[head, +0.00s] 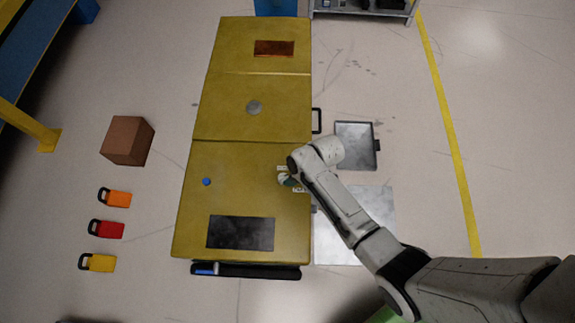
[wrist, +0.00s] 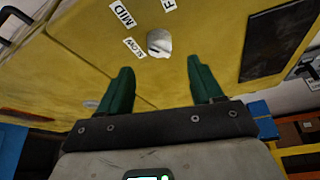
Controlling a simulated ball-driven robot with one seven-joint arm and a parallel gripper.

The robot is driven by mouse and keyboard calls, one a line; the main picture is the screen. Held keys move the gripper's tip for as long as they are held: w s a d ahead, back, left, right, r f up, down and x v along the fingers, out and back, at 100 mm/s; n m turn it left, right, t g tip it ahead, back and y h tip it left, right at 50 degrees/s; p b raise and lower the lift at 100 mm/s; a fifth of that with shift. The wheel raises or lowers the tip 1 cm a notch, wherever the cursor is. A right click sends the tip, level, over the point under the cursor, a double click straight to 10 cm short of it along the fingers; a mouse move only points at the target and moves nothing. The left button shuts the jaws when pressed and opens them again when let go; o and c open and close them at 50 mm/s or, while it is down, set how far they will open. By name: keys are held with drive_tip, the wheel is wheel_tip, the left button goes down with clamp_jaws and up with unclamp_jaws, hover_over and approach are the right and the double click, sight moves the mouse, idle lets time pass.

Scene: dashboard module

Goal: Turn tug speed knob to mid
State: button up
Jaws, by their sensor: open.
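The tug speed knob (wrist: 159,42) is a small pale metal knob on the yellow panel (head: 250,190). In the wrist view, the MID label (wrist: 122,14) lies to its upper left, the SLOW label (wrist: 134,47) to its left, and a partly cut-off label starting with F (wrist: 168,4) above it. Which label the knob points at is not clear. My gripper (wrist: 161,66) is open, its two green fingers apart and empty, with the knob just beyond the gap between the tips. In the head view my gripper (head: 290,182) and wrist largely cover the knob area.
The panel also bears a blue button (head: 207,182), a dark plate (head: 240,232), a round grey disc (head: 254,107) and a copper-coloured plate (head: 274,48). A brown box (head: 127,140) and orange, red and yellow padlock-like tags lie on the floor at left. A grey tray (head: 356,146) lies right.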

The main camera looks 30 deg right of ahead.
drive_tip(key=shift+p+v, duration=0.45)
drive_tip(key=shift+v, duration=1.3)
drive_tip(key=s+d+r+m+g+h, duration=0.15)
drive_tip(key=s+r+m, duration=0.25)
drive_tip(key=s+r, duration=0.5)
drive_tip(key=s+d+r+m+g+h, duration=0.1)
drive_tip(key=s+d+r+m+h, duration=0.2)
drive_tip(key=s+r, duration=0.65)
wheel_tip(320, 180, up, 17)
drive_tip(key=m+y+p, duration=0.1)
drive_tip(key=p, duration=1.7)
drive_tip(key=shift+s+d+p, duration=0.2)
drive_tip(key=shift+s+p, duration=0.2)
drive_tip(key=shift+s, duration=0.05)
drive_tip(key=shift+y, duration=0.25)
